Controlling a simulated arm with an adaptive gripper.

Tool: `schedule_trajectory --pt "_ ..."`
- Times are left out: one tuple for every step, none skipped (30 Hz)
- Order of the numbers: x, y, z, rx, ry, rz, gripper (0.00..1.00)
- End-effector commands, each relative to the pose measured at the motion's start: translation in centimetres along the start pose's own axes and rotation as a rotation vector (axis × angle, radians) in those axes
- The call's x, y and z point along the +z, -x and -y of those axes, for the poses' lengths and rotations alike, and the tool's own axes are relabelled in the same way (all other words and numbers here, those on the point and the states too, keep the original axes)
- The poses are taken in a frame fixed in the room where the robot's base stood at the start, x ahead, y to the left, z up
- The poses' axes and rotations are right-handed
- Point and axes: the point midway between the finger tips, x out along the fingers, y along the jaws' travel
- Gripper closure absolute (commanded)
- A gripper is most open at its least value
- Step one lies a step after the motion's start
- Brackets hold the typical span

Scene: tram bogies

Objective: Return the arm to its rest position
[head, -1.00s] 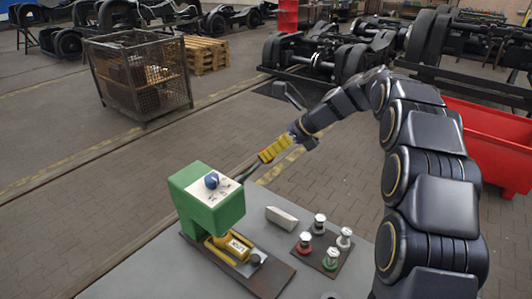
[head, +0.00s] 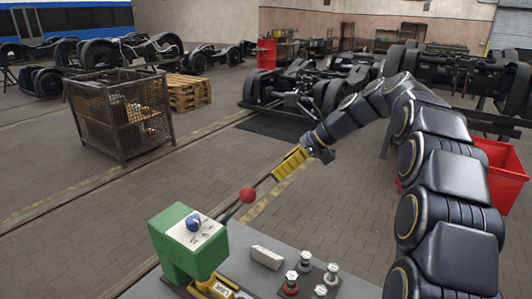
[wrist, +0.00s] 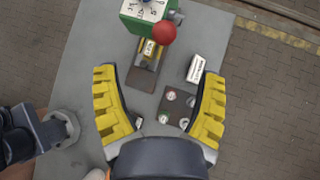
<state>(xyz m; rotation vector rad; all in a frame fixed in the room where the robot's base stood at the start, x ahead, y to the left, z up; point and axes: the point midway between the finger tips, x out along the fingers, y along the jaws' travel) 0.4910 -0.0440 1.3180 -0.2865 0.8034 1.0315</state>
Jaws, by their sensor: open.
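My gripper (head: 290,162) is in the air above and behind the table in the head view, with its yellow fingers pointing down-left. In the wrist view the two fingers of my gripper (wrist: 159,75) stand wide apart with nothing between the tips. My arm (head: 435,170) arches up from the lower right. The green machine (head: 178,243) stands at the table's left, with a blue knob on its white top. Its lever ends in a red ball (head: 247,194), which shows at the top of the wrist view (wrist: 164,33), apart from the fingers.
The grey table (wrist: 82,65) holds a pale block (head: 267,257) and a dark plate (wrist: 181,118) with several small knobs. Beyond are a wire-mesh crate (head: 118,118), wooden pallets (head: 187,92), a red bin (head: 503,175) and dark bogies (head: 310,88). The floor between is open.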

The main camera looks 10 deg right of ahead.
Motion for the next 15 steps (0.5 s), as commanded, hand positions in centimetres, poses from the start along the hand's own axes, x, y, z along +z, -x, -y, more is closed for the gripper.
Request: schedule_trajectory --pt "0.3 -0.1 -1.1 0.008 0.048 -0.015 0.29" --pt "0.3 -0.3 -1.9 0.014 0.086 -0.030 0.29" --pt "0.2 -0.6 -3.2 0.029 0.146 -0.052 0.29" --pt "0.2 -0.8 -4.3 0.039 0.204 -0.073 0.29" --pt "0.1 -1.1 -5.6 0.052 0.267 -0.094 0.29" --pt "-0.2 -1.4 -7.4 0.075 0.357 -0.128 0.29" --pt "-0.6 -1.6 -8.8 0.094 0.431 -0.155 0.29" --pt "-1.0 -1.8 -10.3 0.116 0.503 -0.181 0.29" --pt "-1.7 -2.0 -12.2 0.146 0.600 -0.215 0.29" --pt "-2.3 -2.1 -13.5 0.169 0.674 -0.239 0.29" --pt "-2.9 -2.2 -14.9 0.192 0.747 -0.264 0.29" --pt "-3.9 -2.3 -16.6 0.226 0.845 -0.295 0.29" --pt "-4.7 -2.3 -17.9 0.255 0.918 -0.319 0.29" --pt "-5.5 -2.3 -19.2 0.284 0.991 -0.341 0.29" --pt "-6.8 -2.2 -20.9 0.329 1.088 -0.370 0.29"
